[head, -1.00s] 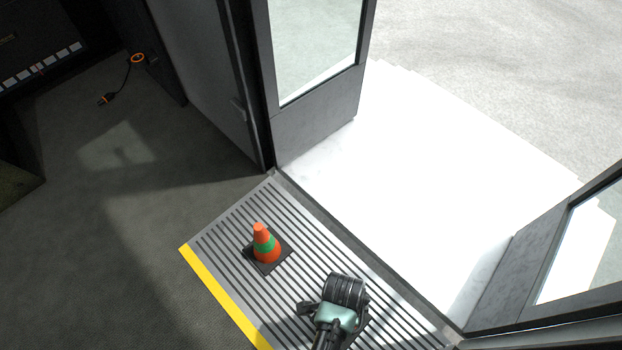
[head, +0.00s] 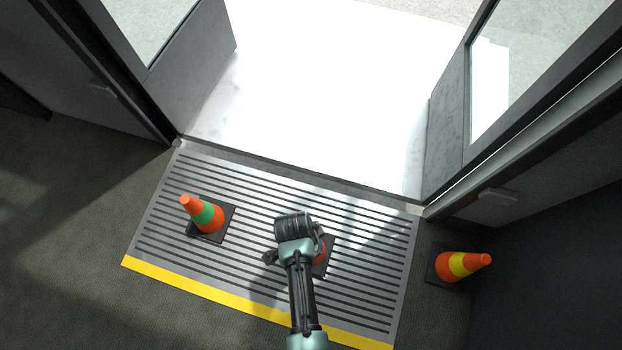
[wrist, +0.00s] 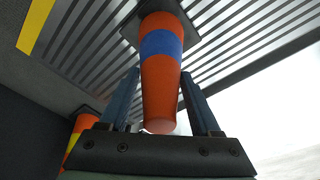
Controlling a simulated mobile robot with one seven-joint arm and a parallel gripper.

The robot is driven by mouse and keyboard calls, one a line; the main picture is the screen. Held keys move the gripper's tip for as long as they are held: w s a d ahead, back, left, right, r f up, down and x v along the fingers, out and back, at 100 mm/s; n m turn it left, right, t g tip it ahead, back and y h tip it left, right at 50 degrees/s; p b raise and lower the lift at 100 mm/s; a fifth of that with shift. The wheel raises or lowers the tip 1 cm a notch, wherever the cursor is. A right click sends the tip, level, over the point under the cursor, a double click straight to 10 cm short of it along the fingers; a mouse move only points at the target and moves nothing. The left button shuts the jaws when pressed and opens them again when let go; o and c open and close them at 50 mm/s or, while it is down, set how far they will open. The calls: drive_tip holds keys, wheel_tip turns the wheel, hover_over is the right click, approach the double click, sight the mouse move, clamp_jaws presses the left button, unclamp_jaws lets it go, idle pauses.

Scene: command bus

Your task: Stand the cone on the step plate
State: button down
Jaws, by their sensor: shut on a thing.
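My gripper (wrist: 160,75) is shut on an orange cone with a blue band (wrist: 162,42). Its jaws are on either side of the cone, whose narrow end is toward my palm and whose dark square base points toward the plate. In the head view my gripper (head: 295,230) is over the ribbed grey step plate (head: 345,305), right of its middle. It hides most of the held cone (head: 321,252); part of the orange side and dark base shows. The base is over the plate, but I cannot tell whether it touches.
A green-banded cone (head: 204,213) stands on the plate's left part. A yellow-banded cone (head: 462,264) stands on the dark floor right of the plate, also visible in the wrist view (wrist: 79,128). A yellow strip (head: 190,290) marks the near edge; the bright doorway is beyond.

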drive_tip(key=shift+f, duration=0.45)
drive_tip(key=shift+f, duration=0.15)
drive_tip(key=shift+c, duration=0.5)
unclamp_jaws()
